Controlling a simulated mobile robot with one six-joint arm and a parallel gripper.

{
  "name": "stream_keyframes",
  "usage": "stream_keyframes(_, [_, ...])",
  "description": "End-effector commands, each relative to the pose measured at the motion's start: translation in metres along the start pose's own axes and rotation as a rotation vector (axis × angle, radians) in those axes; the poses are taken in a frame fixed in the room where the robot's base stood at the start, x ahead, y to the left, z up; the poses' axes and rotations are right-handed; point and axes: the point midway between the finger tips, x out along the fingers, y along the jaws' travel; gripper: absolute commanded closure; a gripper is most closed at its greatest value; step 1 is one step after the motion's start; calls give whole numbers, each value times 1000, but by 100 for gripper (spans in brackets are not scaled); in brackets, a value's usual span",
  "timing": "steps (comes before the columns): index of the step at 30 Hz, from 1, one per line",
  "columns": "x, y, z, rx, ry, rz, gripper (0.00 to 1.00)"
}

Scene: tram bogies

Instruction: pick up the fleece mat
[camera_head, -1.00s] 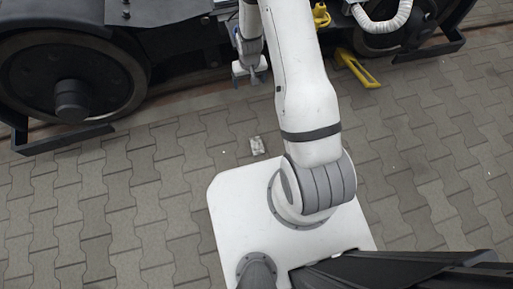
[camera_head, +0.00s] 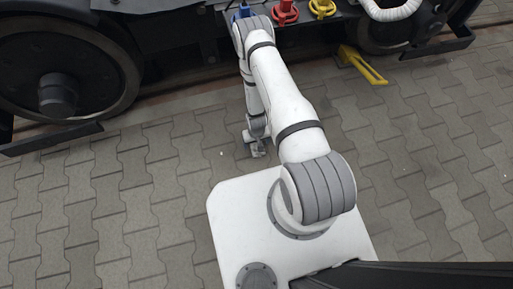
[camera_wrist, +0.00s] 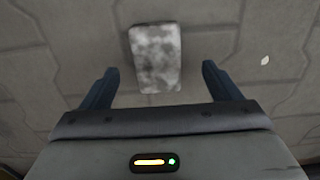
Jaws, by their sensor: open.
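The fleece mat (camera_wrist: 156,58) is a small, mottled grey-white rectangle lying flat on the paving in the wrist view. My gripper (camera_wrist: 158,72) is open, its two dark blue fingers standing apart on either side of the near part of the mat. Nothing is held between them; the height of the fingers above the mat is hard to tell. In the head view my gripper (camera_head: 256,150) points down at the paving just beyond my white base. There the gripper largely hides the mat.
A dark bogie with a large wheel (camera_head: 58,92) stands at the back left. A yellow wheel chock (camera_head: 363,65) lies by the rail at the right. Blue, red (camera_head: 285,12) and yellow (camera_head: 322,8) fittings sit on the bogie. The paving around is mostly clear.

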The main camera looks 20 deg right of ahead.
Motion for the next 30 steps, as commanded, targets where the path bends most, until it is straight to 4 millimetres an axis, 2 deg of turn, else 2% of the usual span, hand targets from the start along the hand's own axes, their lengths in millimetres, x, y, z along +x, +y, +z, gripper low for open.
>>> stream_keyframes(9, [46, 5, -3, 1, -1, 0, 16])
stream_keyframes(17, [48, 4, -3, 1, 0, 0, 16])
stream_keyframes(30, [48, 5, -3, 1, -1, 0, 51])
